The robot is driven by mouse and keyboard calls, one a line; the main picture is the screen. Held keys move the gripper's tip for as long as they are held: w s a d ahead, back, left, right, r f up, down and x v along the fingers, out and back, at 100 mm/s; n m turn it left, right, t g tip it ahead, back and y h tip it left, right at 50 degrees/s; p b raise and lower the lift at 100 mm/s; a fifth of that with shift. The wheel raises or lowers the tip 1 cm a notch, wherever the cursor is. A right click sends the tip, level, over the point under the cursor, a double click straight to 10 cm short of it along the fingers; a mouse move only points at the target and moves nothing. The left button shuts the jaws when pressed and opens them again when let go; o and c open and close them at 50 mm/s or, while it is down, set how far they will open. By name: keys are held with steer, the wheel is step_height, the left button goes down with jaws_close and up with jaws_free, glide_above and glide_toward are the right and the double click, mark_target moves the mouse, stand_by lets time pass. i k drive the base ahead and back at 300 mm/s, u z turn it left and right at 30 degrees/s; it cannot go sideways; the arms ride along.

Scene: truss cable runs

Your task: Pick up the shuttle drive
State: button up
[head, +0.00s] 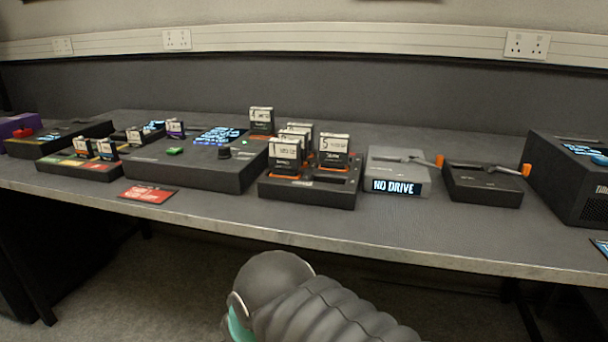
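Several upright drives with white labels and orange bases stand in a dark rack (310,194) at the middle of the bench. One is a front left drive (285,157), another a right-hand drive (333,151) whose label seems to start with 5. One more drive (261,121) stands behind, at the large console's right end. I cannot tell which is the shuttle drive. A grey box (397,172) reads "NO DRIVE". A dark dock (482,186) with an orange-tipped lever is right of it and looks empty. My gripper is not in view; only part of my arm shows at the bottom.
A large dark console (195,167) with a screen and knob lies left of the rack. A tall dark box (570,180) stands far right. The bench's front strip is mostly clear.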

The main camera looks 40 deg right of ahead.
mark_target(261, 120)
steer(key=k, duration=1.2)
steer(key=z, duration=0.3)
steer(key=i, duration=0.55)
steer(key=z, duration=0.45)
